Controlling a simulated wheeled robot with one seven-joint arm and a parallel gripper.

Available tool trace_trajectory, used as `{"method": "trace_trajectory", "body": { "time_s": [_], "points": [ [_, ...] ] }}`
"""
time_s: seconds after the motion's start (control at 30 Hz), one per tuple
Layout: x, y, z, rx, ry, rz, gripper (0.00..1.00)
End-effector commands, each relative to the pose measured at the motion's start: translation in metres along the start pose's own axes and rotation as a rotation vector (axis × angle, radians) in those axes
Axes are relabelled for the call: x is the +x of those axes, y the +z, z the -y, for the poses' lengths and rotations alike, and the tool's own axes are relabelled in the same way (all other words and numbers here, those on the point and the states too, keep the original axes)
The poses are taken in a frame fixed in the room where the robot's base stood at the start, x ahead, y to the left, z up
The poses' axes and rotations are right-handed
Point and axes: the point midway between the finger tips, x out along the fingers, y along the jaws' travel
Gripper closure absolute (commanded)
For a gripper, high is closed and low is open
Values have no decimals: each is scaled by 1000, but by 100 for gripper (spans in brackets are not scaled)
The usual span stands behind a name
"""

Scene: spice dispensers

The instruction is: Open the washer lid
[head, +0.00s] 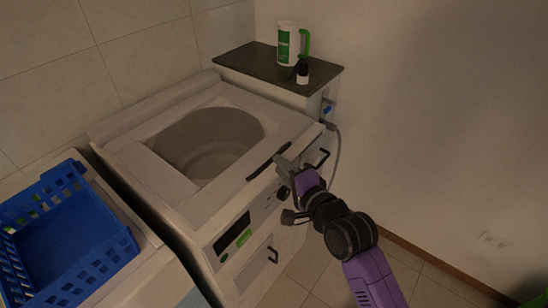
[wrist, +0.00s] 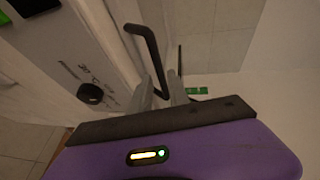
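The white top-loading washer (head: 155,215) stands in the middle of the head view. Its lid (head: 160,165) lies flat on top, with a large round grey window (head: 210,140) through which the drum shows dimly. A black bar handle (head: 262,166) runs along the lid's front edge; it also shows in the wrist view (wrist: 152,50). My gripper (head: 284,190) is at the right part of the washer's front edge, by the handle. In the wrist view my gripper's fingers (wrist: 160,92) are apart, with the handle's lower end between them. Contact cannot be told.
A blue basket (head: 70,240) sits at the left. A dark shelf (head: 262,66) at the back right bears a white and green jug (head: 288,44) and a small dark bottle (head: 303,73). The control panel has a black knob (wrist: 90,94). Floor at the right is clear.

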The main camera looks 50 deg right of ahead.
Motion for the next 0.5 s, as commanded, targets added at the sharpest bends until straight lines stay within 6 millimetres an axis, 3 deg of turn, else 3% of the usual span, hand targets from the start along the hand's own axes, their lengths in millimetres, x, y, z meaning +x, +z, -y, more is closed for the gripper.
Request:
{"method": "trace_trajectory", "body": {
  "time_s": [0.2,0.5],
  "points": [
    [32,0,1,-2,-1,0,78],
    [47,0,0,-3,0,0,78]
  ]
}}
